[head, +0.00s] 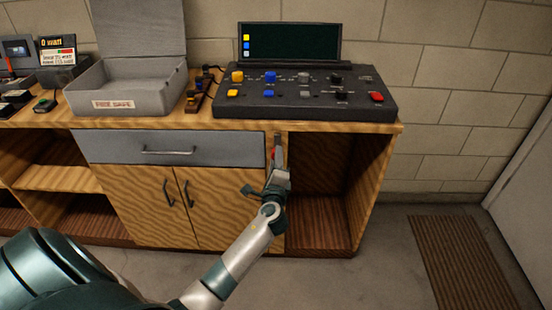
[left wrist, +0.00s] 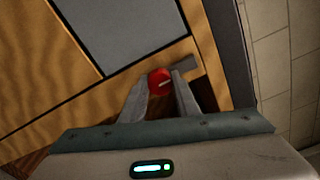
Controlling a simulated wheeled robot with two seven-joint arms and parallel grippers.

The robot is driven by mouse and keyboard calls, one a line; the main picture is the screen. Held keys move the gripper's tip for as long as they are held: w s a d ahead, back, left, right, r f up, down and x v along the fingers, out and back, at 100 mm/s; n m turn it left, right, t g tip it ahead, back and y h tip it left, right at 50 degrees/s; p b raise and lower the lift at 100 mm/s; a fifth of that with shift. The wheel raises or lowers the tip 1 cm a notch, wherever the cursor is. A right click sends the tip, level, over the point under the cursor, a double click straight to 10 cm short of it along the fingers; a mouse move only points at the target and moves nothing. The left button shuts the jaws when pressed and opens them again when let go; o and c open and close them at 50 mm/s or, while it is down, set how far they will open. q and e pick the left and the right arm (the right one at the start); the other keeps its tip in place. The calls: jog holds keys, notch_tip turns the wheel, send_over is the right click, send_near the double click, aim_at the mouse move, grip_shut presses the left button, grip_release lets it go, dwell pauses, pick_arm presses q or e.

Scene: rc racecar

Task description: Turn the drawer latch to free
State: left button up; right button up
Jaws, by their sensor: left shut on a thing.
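The drawer latch (left wrist: 159,79) is a red round knob with a pale mark on its face, seen in the left wrist view. It is mounted on the wooden cabinet post beside the grey drawer. My left gripper (left wrist: 161,90) has its two fingers on either side of the knob and is shut on it. In the head view my left gripper (head: 277,160) is at the post right of the drawer, and only a little red shows between its fingers. The grey drawer (head: 110,146) with its bar handle is closed. My right gripper is not in view.
A black control console (head: 310,108) with coloured knobs stands on the bench top above the gripper. A grey open case (head: 130,95) stands at the left. Two wooden doors (head: 150,200) are below the drawer. An open compartment (head: 320,190) lies right of the post. A brown mat (head: 460,262) lies on the floor.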

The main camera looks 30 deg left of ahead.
pick_arm(q)
jog(key=shift+f, duration=0.1)
jog(key=o, duration=1)
jog(key=shift+o, duration=0.2)
jog(key=shift+s+d, duration=0.1)
jog(key=b+v, duration=0.1)
jog(key=v, duration=1.6)
jog(key=shift+b, duration=0.35)
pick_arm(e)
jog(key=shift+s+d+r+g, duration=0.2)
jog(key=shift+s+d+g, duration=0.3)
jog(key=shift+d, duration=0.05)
pick_arm(q)
jog(key=shift+s, duration=0.1)
